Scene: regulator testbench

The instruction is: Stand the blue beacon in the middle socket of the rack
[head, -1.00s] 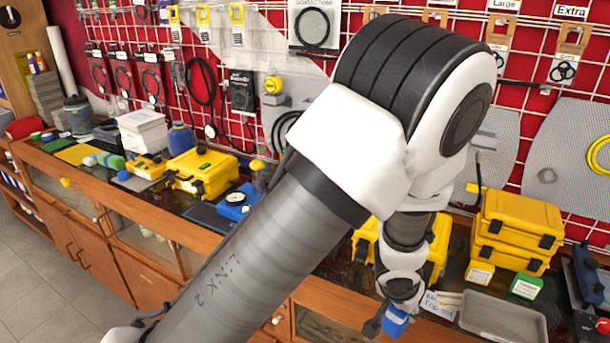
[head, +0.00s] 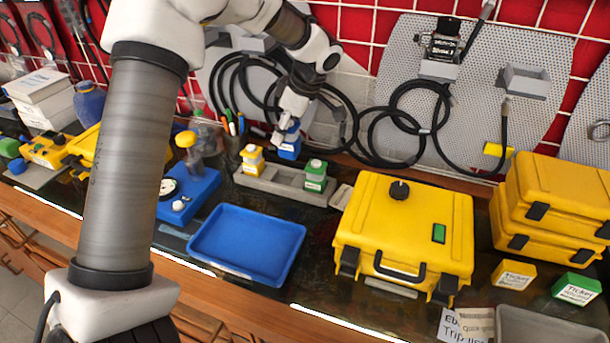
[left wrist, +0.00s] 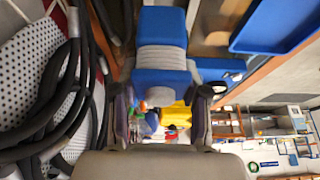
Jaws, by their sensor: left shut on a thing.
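The blue beacon (head: 289,147) is held by my left gripper (head: 286,125), shut on it. The beacon shows above or just behind the middle of the grey rack (head: 262,186); the exact gap is hard to tell. A yellow beacon (head: 252,160) stands at the rack's left end and a green beacon (head: 315,176) at its right end, with the middle socket between them. In the left wrist view, the blue beacon (left wrist: 163,60) sits between the two fingers (left wrist: 163,108). My right gripper is not in view.
A blue tray (head: 247,246) lies in front of the rack, and a yellow case (head: 405,232) stands to its right. A blue gauge base (head: 190,195) is at left. Black cables (head: 345,115) hang on the wall behind.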

